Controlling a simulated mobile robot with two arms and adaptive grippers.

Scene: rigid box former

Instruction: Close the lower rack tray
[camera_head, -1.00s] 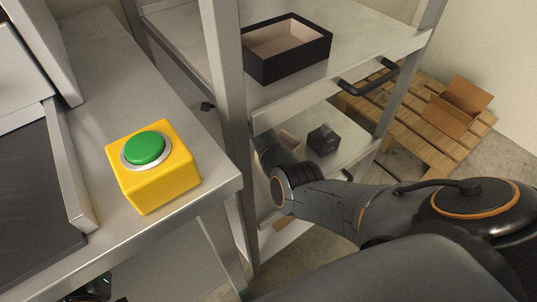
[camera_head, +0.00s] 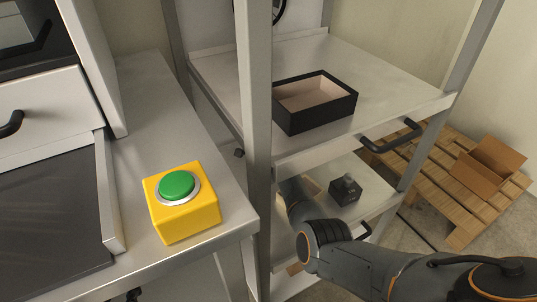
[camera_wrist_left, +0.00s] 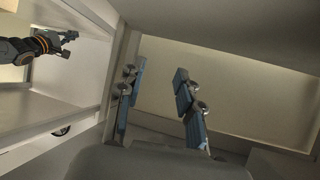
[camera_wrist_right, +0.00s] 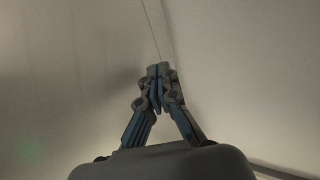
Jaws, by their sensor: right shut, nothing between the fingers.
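The lower rack tray (camera_head: 375,195) is a pale shelf below the upper tray in the head view. A dark handle (camera_head: 365,231) shows at its front edge, and a small black object (camera_head: 345,190) stands on it. I cannot tell how far the tray is pulled out. My right arm reaches to its left front part; the gripper is hidden there. In the right wrist view my right gripper (camera_wrist_right: 158,72) is shut and empty, before a plain pale surface. My left gripper (camera_wrist_left: 157,90) is open and empty in the left wrist view, beneath a panel.
The upper tray (camera_head: 410,85) carries an open black box (camera_head: 330,118) and has a dark handle (camera_head: 392,137). A grey rack post (camera_head: 255,110) stands left of them. A yellow button box (camera_head: 190,222) sits on the bench. A wooden pallet (camera_head: 445,190) lies at the right.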

